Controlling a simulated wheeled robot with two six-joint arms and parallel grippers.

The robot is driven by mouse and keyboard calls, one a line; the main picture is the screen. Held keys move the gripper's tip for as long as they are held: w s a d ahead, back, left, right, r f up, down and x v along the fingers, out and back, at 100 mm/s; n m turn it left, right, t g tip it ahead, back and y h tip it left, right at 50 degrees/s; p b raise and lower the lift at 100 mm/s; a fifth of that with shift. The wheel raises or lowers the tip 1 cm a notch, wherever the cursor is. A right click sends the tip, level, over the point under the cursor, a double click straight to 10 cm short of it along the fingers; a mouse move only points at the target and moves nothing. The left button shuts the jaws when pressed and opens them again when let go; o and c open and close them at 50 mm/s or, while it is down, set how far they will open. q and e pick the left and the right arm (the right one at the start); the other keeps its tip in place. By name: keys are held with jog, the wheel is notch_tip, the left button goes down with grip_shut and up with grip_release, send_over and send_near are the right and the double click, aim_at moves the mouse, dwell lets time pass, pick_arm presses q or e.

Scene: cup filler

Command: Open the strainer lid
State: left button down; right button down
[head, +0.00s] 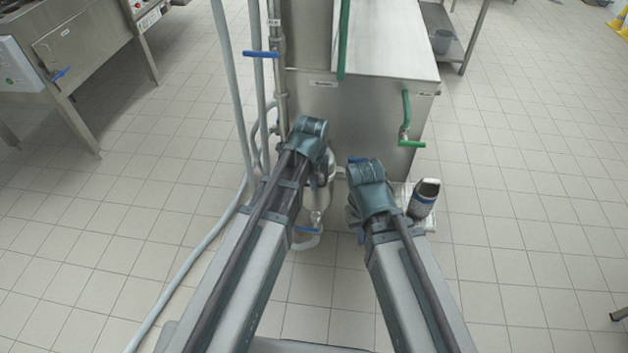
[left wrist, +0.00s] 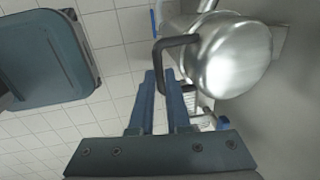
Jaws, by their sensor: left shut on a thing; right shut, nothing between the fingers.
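The strainer (left wrist: 235,55) is a shiny steel cylinder with a rounded end and a dark bent handle (left wrist: 178,41). In the left wrist view my left gripper (left wrist: 161,80) is shut on this handle, with the fingertips around its lower end. I cannot make out a gap at the lid. My right gripper (head: 357,226) is mostly hidden under its wrist, to the right of the strainer; it is shut and empty.
Pipes with a blue handle (head: 261,54) rise at the left. A blue-handled tap (head: 309,230) is below the strainer. A dark-topped container (head: 424,197) stands right of my right wrist.

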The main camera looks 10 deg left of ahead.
pick_arm(q)
jog(key=shift+w+r+p, duration=0.25)
jog(key=shift+r+p, duration=0.3)
jog(key=shift+r, duration=0.15)
jog(key=w+r+p, duration=0.1)
jog(key=r+p, duration=0.1)
jog(key=w+r+p, duration=0.4)
jog(key=shift+r, duration=0.3)
jog(key=shift+w+r+p, duration=0.3)
jog(key=shift+w+p, duration=0.1)
jog(key=shift+p, duration=0.1)
jog(key=c, duration=0.9)
grip_release()
jog(key=shift+f, duration=0.15)
jog(key=shift+s, duration=0.1)
